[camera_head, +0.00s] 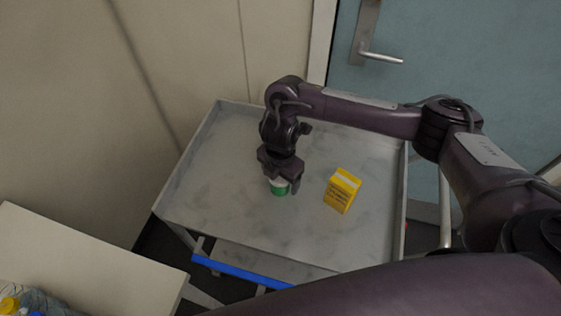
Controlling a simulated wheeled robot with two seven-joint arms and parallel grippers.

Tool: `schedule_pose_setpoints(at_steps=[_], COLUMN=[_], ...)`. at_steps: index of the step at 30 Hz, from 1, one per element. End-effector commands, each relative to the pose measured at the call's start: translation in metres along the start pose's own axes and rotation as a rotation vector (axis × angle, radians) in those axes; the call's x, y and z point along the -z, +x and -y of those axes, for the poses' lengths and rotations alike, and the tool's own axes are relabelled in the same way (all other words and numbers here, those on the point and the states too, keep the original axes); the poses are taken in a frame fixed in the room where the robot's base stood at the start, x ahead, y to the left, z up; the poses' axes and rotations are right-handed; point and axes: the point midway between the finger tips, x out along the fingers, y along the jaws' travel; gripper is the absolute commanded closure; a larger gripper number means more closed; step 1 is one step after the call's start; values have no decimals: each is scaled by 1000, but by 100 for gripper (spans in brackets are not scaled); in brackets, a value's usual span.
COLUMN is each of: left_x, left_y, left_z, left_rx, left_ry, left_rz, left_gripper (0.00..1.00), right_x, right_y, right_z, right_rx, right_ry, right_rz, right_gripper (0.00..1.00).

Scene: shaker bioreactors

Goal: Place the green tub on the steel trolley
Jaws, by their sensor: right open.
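My left gripper is not in view.
A pale table (80,255) with bottles is at lower left. A wall and a blue-green door (460,70) stand behind.

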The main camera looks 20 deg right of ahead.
Motion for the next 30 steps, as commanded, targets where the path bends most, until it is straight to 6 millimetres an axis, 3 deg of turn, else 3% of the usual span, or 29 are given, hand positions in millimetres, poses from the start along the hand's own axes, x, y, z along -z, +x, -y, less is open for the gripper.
schedule_pose_setpoints(at_steps=[1, 3, 12, 18, 30], left_x=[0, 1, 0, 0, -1], left_y=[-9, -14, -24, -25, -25], left_z=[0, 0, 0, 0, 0], left_rx=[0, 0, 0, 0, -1], left_ry=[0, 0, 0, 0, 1], left_rz=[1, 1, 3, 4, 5], left_gripper=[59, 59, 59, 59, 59], right_x=[-2, -2, -2, -1, 0], right_y=[-17, -33, -87, -102, -104], right_z=[-1, -2, 0, 0, 0], right_rx=[-3, -5, -2, 0, 1], right_ry=[-2, -3, 0, 1, 1], right_rz=[5, 6, 4, 1, 0], right_gripper=[23, 23, 23, 23, 23])
